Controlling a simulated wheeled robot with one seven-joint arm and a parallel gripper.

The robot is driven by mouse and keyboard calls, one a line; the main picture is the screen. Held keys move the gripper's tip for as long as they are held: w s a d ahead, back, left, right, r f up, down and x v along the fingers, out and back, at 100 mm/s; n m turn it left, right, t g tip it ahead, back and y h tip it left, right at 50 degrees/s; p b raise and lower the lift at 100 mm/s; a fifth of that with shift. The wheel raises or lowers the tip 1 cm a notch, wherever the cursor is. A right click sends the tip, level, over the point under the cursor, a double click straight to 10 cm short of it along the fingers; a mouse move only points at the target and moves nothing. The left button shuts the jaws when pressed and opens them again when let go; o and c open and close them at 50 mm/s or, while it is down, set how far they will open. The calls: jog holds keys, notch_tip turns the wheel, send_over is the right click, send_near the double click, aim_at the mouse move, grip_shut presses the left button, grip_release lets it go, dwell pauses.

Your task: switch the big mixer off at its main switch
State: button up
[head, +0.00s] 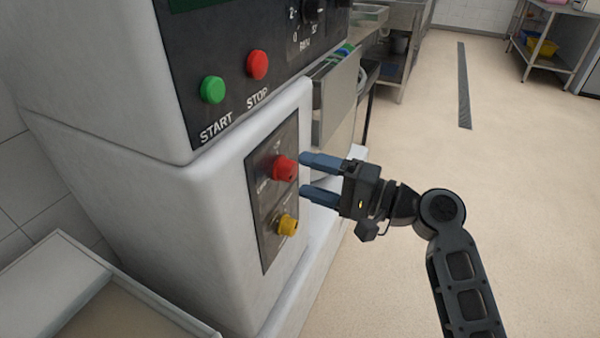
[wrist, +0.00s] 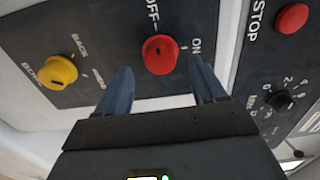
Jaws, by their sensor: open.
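The big mixer (head: 165,210) has a dark lower switch plate (head: 262,215) on its pale body. The red main switch knob (head: 284,168) is on this plate; it also shows in the wrist view (wrist: 160,55), with OFF printed above it and ON to its right. A dark mark on the knob's right side appears to face ON. My gripper (head: 301,174) is open and empty, just right of the red knob in the head view. In the wrist view its blue fingertips (wrist: 160,70) are on either side of the knob; I cannot tell whether they touch it.
A yellow knob (head: 287,225) sits below the red one on the same plate. A green START button (head: 212,89), a red STOP button (head: 257,64) and a dark dial (head: 313,9) are on the panel above. The floor (head: 530,200) to the right is clear.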

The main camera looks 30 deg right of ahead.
jog(key=shift+v, duration=2.25)
jog(key=s+a+f+n+g+h+p, duration=0.1)
jog(key=s+f+h+p, duration=0.1)
jog(key=s+f+h, duration=0.45)
jog(key=s+f+h+p, duration=0.15)
jog(key=s+f, duration=0.25)
jog(key=s, duration=0.6)
jog(key=s+a+r+n+h+p, duration=0.1)
jog(key=s+r+n, duration=0.3)
jog(key=s, duration=0.5)
jog(key=s+a+r+n+t+h+p, duration=0.1)
jog(key=s+a+r+n, duration=0.1)
jog(key=s+r+n, duration=0.3)
jog(key=s+r, duration=0.3)
jog(key=s, duration=0.1)
jog(key=shift+a+r+n+h+p, duration=0.3)
jog(key=shift+a+r, duration=0.05)
jog(key=shift+a, duration=0.05)
